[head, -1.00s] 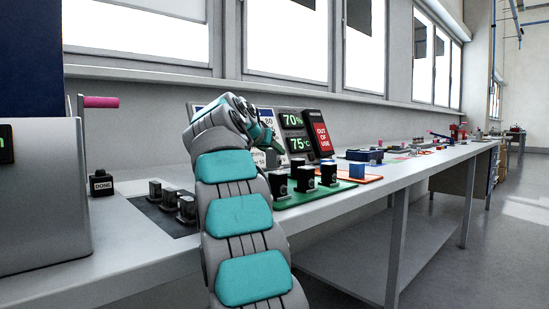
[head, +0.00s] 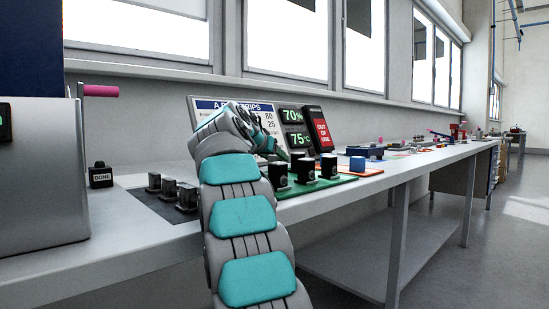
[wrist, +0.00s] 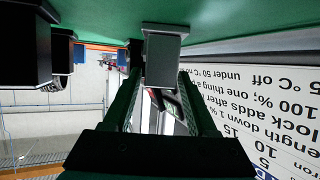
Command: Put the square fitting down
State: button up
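In the wrist view, which looks upside down, the square fitting (wrist: 161,60) is a grey block with a wider flat end toward the green board (wrist: 220,14). The fingers of my gripper (wrist: 161,82) lie along both its sides and look closed on it. I cannot tell whether its flat end touches the board. In the head view my gripper is at the back of the green board (head: 330,184), mostly hidden behind my arm, and the fitting cannot be made out there.
Several black blocks (head: 304,170) stand on the green board's front, close to my gripper. A dark mat (head: 150,203) with more blocks lies left, beside a DONE box (head: 100,176). Display panels (head: 296,128) stand behind. An orange board (head: 362,171) with a blue block is right.

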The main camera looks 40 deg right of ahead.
jog(key=shift+o, duration=0.9)
jog(key=shift+r, duration=0.1)
jog(key=shift+r+p, duration=0.2)
jog(key=shift+p, duration=0.1)
jog(key=v, duration=1.2)
